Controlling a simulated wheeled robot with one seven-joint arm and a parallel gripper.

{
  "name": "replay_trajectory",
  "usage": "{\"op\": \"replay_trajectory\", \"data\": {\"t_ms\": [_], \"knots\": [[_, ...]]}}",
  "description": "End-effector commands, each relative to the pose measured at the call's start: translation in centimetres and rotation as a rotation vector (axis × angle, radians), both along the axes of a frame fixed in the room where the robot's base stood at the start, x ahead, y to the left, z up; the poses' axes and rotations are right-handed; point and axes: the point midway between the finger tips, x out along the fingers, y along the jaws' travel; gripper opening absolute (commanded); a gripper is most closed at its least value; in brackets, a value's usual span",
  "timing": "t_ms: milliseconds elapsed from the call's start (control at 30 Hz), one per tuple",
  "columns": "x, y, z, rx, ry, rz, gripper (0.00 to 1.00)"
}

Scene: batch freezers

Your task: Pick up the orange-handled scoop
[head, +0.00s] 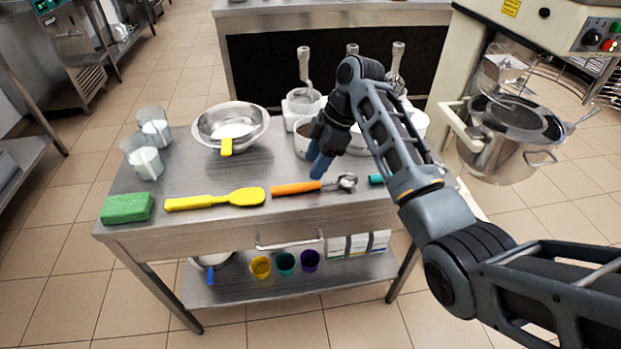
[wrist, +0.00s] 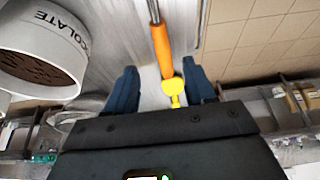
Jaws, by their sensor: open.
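The orange-handled scoop (head: 297,187) lies on the steel table near its front edge, its handle to the left and its metal bowl to the right. In the wrist view the orange handle (wrist: 162,48) runs between the two blue fingers. My gripper (head: 319,168) is open just above and behind the handle in the head view. In the wrist view my gripper (wrist: 165,85) has its fingers apart on either side of the handle's line. I cannot tell whether a finger touches the scoop.
A yellow spatula (head: 215,199) and a green sponge (head: 126,208) lie to the left. A steel bowl (head: 253,140) with a yellow-handled tool stands behind. White tubs, one marked with chocolate lettering (wrist: 38,50), stand close to my gripper. A teal handle (head: 376,179) lies to the right.

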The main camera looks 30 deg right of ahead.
Motion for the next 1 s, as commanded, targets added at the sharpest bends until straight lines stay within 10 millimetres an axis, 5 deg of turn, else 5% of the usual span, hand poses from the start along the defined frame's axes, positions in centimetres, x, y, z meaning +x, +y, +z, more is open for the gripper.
{"op": "replay_trajectory", "data": {"t_ms": [500,800,1000], "knots": [[0.5,2.7,-5.6,0.0,0.002,0.001,0.54],[0.6,2.9,-6.2,0.0,-0.001,0.0,0.54],[0.6,2.9,-6.2,0.0,-0.001,-0.001,0.37]]}}
